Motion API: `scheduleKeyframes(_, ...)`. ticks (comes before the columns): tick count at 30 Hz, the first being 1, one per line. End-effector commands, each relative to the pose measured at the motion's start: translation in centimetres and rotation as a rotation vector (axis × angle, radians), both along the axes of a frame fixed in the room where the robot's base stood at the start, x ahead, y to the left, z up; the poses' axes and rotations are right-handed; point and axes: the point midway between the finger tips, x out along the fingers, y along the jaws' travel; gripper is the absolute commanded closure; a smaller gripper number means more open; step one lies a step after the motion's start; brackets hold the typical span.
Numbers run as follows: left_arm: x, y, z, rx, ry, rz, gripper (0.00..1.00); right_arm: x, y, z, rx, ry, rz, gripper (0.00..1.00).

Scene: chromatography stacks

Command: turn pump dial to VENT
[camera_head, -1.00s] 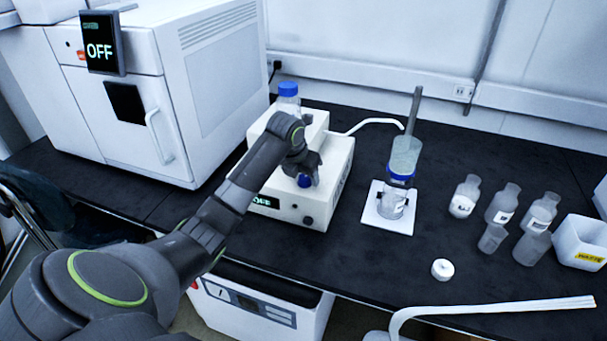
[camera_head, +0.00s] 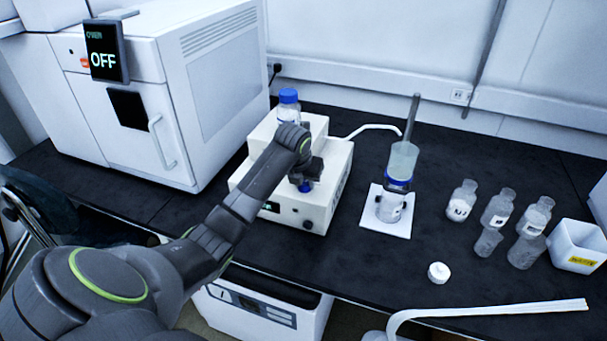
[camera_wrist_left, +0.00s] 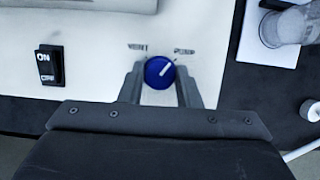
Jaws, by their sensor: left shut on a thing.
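The blue pump dial (camera_wrist_left: 159,72) is on the white pump box (camera_head: 330,170), between the printed words VENT (camera_wrist_left: 138,47) on the left and PUMP (camera_wrist_left: 184,51) on the right. Its white mark points up and right, towards PUMP. My left gripper (camera_wrist_left: 159,78) is shut on the dial, with one finger on each side. In the head view the left gripper (camera_head: 305,180) is over the top of the box, and the dial (camera_head: 304,188) shows just below it. The right gripper is not in view.
An ON/OFF rocker switch (camera_wrist_left: 49,66) sits left of the dial. A blue-capped bottle (camera_head: 288,106) stands behind the gripper. A filter flask (camera_head: 392,205) stands on a white plate to the right, with several bottles (camera_head: 498,208) and a waste bin (camera_head: 576,245) beyond. A white oven (camera_head: 150,90) stands left.

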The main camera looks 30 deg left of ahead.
Motion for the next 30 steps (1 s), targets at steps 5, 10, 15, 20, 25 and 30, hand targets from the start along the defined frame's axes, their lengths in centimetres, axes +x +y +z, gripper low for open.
scheduleKeyframes(5, 0.0, -0.3, 0.8, -0.002, 0.002, 0.163, 0.93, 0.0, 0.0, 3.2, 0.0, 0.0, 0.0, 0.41)
scheduleKeyframes(10, 0.1, -0.3, 0.8, 0.0, 0.002, 0.325, 0.93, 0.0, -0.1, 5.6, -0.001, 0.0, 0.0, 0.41)
scheduleKeyframes(15, 0.2, -0.4, 0.8, 0.0, 0.001, 0.487, 0.93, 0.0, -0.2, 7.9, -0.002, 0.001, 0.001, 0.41)
scheduleKeyframes(20, 0.2, -0.4, 0.7, 0.002, 0.001, 0.639, 0.92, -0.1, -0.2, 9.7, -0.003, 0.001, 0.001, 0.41)
scheduleKeyframes(25, 0.3, -0.4, 0.6, 0.002, 0.001, 0.801, 0.92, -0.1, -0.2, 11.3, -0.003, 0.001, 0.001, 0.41)
scheduleKeyframes(30, 0.4, -0.4, 0.5, 0.002, -0.001, 0.958, 0.92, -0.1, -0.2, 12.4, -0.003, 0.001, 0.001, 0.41)
